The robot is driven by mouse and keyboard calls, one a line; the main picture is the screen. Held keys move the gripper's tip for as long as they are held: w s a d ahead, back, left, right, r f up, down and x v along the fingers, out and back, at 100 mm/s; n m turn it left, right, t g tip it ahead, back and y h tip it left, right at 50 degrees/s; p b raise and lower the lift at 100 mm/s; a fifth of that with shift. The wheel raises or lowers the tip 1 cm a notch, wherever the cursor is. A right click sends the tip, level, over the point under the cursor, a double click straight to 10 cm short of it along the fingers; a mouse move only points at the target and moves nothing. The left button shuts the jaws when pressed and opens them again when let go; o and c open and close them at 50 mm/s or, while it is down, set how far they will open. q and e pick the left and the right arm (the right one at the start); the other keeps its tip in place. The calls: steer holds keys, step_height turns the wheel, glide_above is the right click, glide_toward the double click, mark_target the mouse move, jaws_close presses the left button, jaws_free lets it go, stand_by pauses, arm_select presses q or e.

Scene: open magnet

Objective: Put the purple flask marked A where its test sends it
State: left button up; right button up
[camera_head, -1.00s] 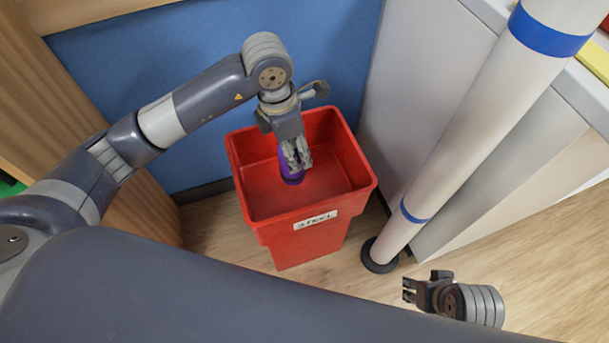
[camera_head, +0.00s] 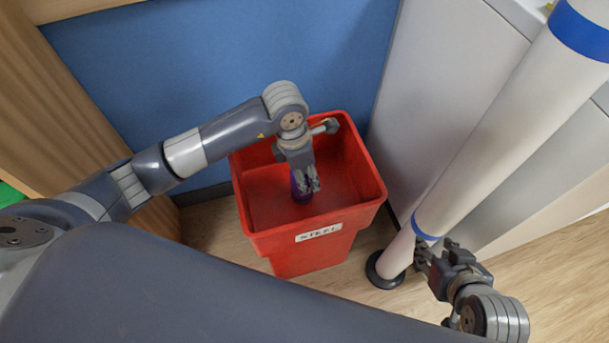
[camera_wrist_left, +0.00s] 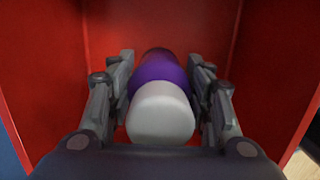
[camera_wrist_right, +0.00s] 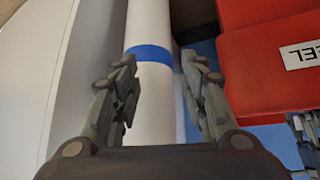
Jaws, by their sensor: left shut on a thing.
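The purple flask (camera_head: 300,186) is held by my left gripper (camera_head: 306,184) inside the mouth of a red bin (camera_head: 262,235). In the left wrist view the flask shows a white end (camera_wrist_left: 160,112) and a purple body (camera_wrist_left: 158,74) between the two fingers (camera_wrist_left: 160,95), with red bin walls around it. The mark A is not visible. The bin's white label (camera_head: 318,233) seems to read STEEL; part of it, "EEL", shows in the right wrist view (camera_wrist_right: 303,54). My right gripper (camera_head: 424,258) is open and empty beside the white post.
A white post (camera_head: 480,130) with blue bands stands right of the bin on a dark foot (camera_head: 384,272). My right gripper is close to it. A grey cabinet (camera_head: 440,80) is behind the post, and a blue panel (camera_head: 220,60) is behind the bin.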

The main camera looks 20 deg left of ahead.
arm_select(q)
steer(key=shift+f, duration=0.5)
arm_select(e)
steer(key=shift+w+a+r+t, duration=0.3)
steer(key=shift+w+r, duration=0.1)
steer(key=shift+w, duration=0.25)
arm_select(q)
steer(key=shift+f, duration=0.15)
steer(key=o, duration=1.3)
arm_select(e)
steer(key=shift+w+r, duration=0.2)
steer(key=shift+w, duration=0.1)
arm_select(q)
steer(key=shift+o, duration=0.2)
